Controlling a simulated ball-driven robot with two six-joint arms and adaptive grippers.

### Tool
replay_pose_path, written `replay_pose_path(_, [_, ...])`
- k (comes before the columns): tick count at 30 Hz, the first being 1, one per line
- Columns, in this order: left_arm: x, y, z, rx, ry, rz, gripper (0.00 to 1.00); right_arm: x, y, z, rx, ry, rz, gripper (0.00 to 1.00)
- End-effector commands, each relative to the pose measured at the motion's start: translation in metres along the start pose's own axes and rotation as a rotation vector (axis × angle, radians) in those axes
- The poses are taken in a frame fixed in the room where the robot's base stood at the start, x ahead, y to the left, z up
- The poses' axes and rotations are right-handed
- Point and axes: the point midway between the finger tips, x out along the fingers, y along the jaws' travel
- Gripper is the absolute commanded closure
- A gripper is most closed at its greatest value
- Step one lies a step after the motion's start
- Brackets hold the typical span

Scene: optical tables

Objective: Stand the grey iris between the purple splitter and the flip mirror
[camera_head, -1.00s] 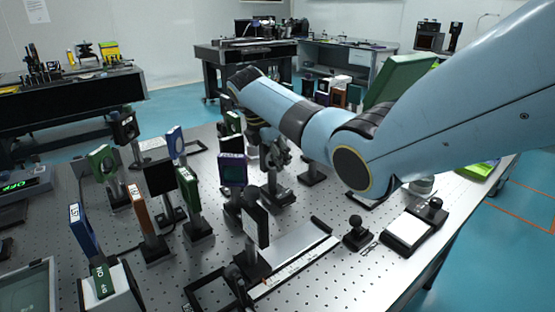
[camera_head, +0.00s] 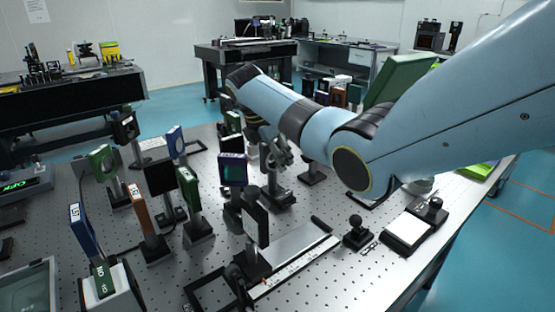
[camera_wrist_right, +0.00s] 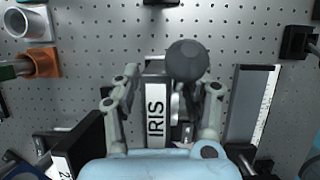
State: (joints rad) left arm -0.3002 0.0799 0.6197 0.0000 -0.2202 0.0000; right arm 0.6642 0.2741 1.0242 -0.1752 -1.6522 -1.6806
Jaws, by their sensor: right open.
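The grey iris (camera_wrist_right: 156,112), with a white IRIS label, stands between the fingers of my right gripper (camera_wrist_right: 165,85) in the right wrist view. The fingers are open, one on each side of it. A dark round knob shows beside its upper end. In the head view my right gripper (camera_head: 275,150) is just right of the purple splitter (camera_head: 232,170), which stands upright on a post. The gripper partly hides the iris there. A black plate on a post (camera_head: 257,222) stands in front; I cannot tell if it is the flip mirror. My left gripper is not in view.
Several mounted optics crowd the left, including a green one (camera_head: 189,187), an orange one (camera_head: 140,210) and a blue one (camera_head: 82,230). A flat plate with a ruler (camera_head: 295,255) lies in front. A black knob (camera_head: 355,228) stands right of it.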

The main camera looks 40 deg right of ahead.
Motion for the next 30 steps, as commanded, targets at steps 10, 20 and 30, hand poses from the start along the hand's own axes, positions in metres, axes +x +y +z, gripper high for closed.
replay_pose_path(10, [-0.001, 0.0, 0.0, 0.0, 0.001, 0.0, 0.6, -0.076, 0.001, 0.0, 0.0, 0.001, 0.006, 0.57])
replay_pose_path(20, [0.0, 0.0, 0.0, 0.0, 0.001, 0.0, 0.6, -0.111, 0.0, 0.0, 0.0, 0.0, 0.002, 0.57])
replay_pose_path(30, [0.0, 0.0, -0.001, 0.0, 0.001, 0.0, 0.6, -0.112, 0.0, 0.0, 0.0, 0.0, 0.001, 0.57])
